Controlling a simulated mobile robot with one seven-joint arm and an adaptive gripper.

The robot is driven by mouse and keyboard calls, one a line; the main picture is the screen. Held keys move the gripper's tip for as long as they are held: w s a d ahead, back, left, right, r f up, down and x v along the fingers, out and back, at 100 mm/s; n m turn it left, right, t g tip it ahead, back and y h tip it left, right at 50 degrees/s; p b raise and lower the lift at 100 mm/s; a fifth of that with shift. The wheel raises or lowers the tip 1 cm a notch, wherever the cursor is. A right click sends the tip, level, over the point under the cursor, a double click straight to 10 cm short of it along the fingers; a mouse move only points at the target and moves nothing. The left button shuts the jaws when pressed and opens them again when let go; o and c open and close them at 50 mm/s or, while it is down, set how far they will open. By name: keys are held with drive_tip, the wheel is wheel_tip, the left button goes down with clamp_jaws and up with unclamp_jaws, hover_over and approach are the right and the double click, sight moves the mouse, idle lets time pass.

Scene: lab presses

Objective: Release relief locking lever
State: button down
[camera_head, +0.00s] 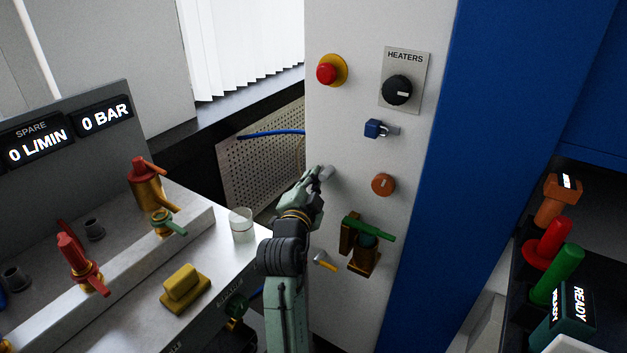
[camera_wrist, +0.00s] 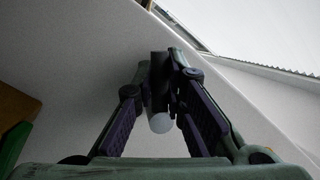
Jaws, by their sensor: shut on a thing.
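A dark lever with a pale rounded end (camera_wrist: 160,123) stands between the fingers of my gripper (camera_wrist: 163,76) in the wrist view. The fingers are closed in on its dark shaft, and the pale end sticks out toward the camera. In the head view my gripper (camera_head: 314,180) is at the left edge of the white press panel (camera_head: 345,90). A small grey piece (camera_head: 328,172) shows at its fingertips there; most of the lever is hidden by the gripper. I cannot read any label on the lever.
An orange knob (camera_head: 383,185), a green-handled brass valve (camera_head: 362,258) and a small yellow-tipped lever (camera_head: 325,261) are close by on the panel. A blue padlock (camera_head: 373,128) is above. A white cup (camera_head: 241,225) stands on the bench left of my arm.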

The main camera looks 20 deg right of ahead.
drive_tip(key=shift+b, duration=0.45)
drive_tip(key=shift+w+a+m+b, duration=0.15)
drive_tip(key=shift+m+b, duration=0.45)
drive_tip(key=shift+b, duration=0.35)
drive_tip(key=shift+r, duration=0.25)
drive_tip(key=c, duration=1.6)
unclamp_jaws()
drive_tip(key=shift+c, duration=0.2)
drive_tip(key=v, duration=1.2)
drive_tip(key=shift+f, duration=0.25)
